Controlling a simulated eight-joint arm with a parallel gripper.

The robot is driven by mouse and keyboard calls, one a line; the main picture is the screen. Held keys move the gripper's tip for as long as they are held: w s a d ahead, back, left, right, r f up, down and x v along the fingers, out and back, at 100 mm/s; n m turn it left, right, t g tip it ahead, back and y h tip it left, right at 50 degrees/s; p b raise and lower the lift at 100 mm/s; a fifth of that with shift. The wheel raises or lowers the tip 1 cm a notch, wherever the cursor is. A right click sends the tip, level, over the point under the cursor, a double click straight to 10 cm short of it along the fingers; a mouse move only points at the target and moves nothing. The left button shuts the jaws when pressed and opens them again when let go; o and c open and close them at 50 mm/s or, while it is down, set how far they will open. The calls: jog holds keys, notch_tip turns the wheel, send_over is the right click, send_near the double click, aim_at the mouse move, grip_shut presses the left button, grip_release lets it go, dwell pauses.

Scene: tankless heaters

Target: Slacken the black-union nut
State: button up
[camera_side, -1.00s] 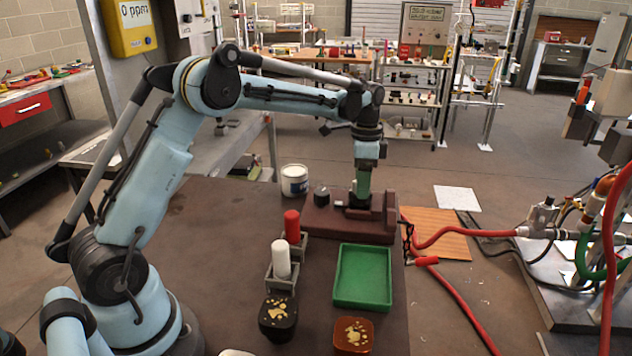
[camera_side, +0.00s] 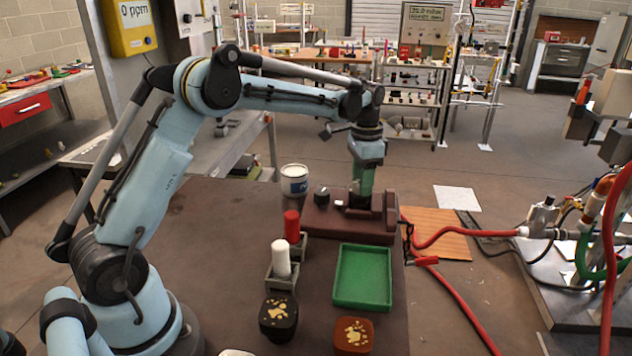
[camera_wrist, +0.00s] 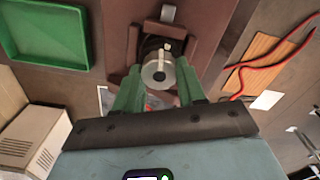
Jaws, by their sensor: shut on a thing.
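A brown fixture block (camera_side: 322,228) stands at the back right of the bench. The black union (camera_wrist: 149,46) sits in it between raised brown walls, with a pale round end (camera_wrist: 157,73) facing the wrist camera. My gripper (camera_side: 361,203) points down into the fixture and its green fingers are shut on the black-union nut. In the wrist view the fingers (camera_wrist: 156,84) flank the round end on both sides. The fingers and walls hide most of the nut in the side view. A separate short black cylinder (camera_side: 321,194) stands on the left part of the fixture.
A green tray (camera_side: 362,304) lies in front of the fixture. Red (camera_side: 292,226) and white (camera_side: 280,258) cylinders stand in grey holders to its left. Black (camera_side: 278,317) and orange-brown (camera_side: 353,335) containers are nearer. A white tub (camera_side: 294,180) stands behind. Red hoses (camera_side: 450,235) lie off the right edge.

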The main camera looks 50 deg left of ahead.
jog(key=n, duration=0.7)
jog(key=shift+a, duration=0.1)
jog(key=n, duration=0.4)
jog(key=shift+n, duration=1.7)
jog(key=o, duration=1.1)
notch_tip(320, 180, up, 12)
jog(key=shift+r, duration=0.1)
